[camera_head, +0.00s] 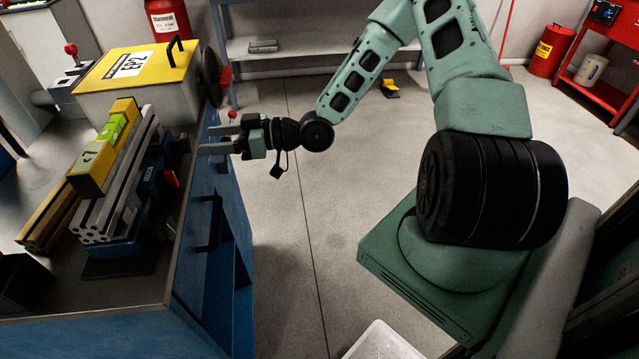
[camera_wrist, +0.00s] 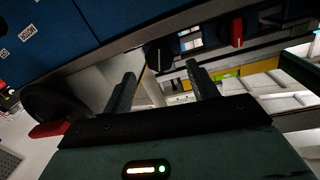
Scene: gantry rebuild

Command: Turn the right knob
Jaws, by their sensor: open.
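In the wrist view, a black knob (camera_wrist: 158,55) and a red knob (camera_wrist: 237,30) are on a blue panel above my gripper. The red knob is on the right, and both carry a light line. My gripper (camera_wrist: 161,69) is open and empty. The black knob lies beyond the gap between its fingertips; contact is not visible. The red knob is right of both fingers. In the head view, my gripper (camera_head: 205,140) points left towards the bench's blue units. The red knob (camera_head: 171,178) shows on the lower unit; the black one is hard to make out.
A black handwheel (camera_head: 210,77) with a red handle is behind my gripper. Metal profiles (camera_head: 112,205) and a yellow block (camera_head: 92,168) lie left of it. The bench (camera_head: 130,300) has a blue front with black handles. Open floor (camera_head: 300,230) lies right of the bench.

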